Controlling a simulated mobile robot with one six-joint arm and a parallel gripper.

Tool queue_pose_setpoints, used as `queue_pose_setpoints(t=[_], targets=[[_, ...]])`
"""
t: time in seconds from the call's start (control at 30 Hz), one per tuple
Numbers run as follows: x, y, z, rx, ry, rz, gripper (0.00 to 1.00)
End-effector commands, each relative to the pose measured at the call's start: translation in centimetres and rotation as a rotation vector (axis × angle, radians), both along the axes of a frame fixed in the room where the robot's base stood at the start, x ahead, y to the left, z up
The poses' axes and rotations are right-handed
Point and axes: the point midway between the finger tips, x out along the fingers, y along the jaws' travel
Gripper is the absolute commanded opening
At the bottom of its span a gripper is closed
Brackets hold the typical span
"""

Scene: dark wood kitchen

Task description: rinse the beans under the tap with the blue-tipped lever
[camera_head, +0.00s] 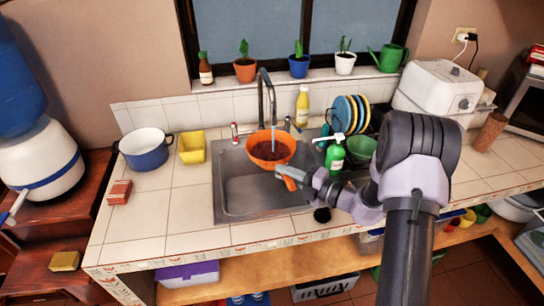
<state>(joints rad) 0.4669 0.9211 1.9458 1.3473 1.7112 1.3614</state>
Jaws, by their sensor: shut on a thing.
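An orange bowl (259,158) with dark reddish beans (268,150) is held level over the sink (234,200), under the tap (267,88). A pale streak below the spout looks like water running into the bowl. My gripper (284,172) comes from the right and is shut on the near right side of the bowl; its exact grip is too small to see. A lever with a red tip (234,128) stands left of the tap. Another lever (292,125) is right of it; its tip looks bluish, though small.
A green soap bottle (335,157), a green bowl (361,150) and a plate rack (349,113) stand right of the sink, close to my arm. A yellow bottle (302,106) is behind. A yellow container (192,147) and blue pot (146,150) stand left.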

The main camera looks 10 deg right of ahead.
Motion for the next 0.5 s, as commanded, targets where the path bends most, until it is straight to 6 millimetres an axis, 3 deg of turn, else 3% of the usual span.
queue_pose_setpoints(t=[0.5], targets=[[-4.8, 1.7, 0.1, 0.001, 0.000, 0.000, 0.00]])
